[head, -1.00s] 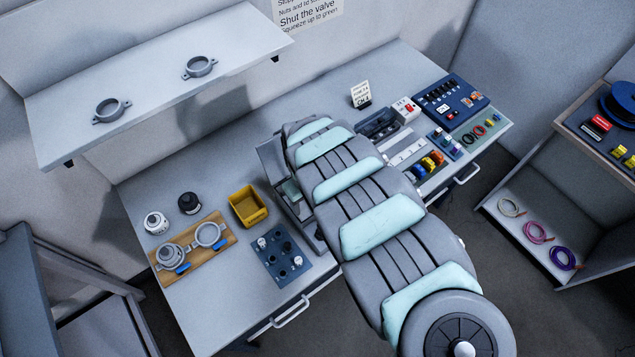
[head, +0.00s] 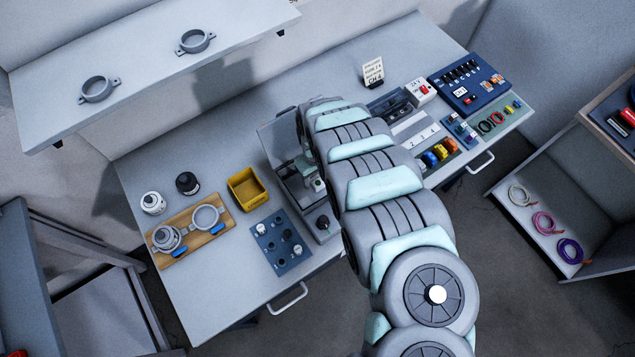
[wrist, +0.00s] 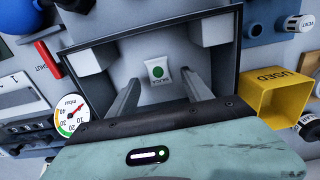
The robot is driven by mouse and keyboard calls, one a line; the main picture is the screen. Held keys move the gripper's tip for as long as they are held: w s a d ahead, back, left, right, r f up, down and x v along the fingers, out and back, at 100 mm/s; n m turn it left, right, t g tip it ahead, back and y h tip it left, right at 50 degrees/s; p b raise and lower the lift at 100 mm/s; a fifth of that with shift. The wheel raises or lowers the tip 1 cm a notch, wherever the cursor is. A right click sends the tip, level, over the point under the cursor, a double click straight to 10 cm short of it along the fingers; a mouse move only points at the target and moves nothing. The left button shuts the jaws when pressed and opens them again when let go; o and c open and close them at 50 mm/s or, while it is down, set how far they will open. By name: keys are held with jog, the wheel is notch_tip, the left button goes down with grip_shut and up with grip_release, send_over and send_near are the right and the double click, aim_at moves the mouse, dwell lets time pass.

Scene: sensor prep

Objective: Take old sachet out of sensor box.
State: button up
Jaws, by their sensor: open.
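The sensor box (wrist: 236,55) is an open, dark-walled grey box in the wrist view. It also shows in the head view (head: 272,147), partly hidden behind my arm. A small white sachet (wrist: 161,84) with a green dot and dark print lies inside, near the middle of the floor. My gripper (wrist: 160,76) is open and empty, pointing into the box. Its two fingers stand left and right of the sachet, apart from it. Whether the fingertips are at the sachet's height I cannot tell.
A yellow bin marked USED (wrist: 273,103) stands beside the box, also in the head view (head: 238,202). A pressure gauge (wrist: 71,116) is on the box's other side.

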aim_at(317, 182)
jog(key=shift+w+d+f, duration=0.1)
jog(key=shift+d+f, duration=0.05)
jog(key=shift+f, duration=1.4)
jog(key=shift+c, duration=0.2)
grip_shut()
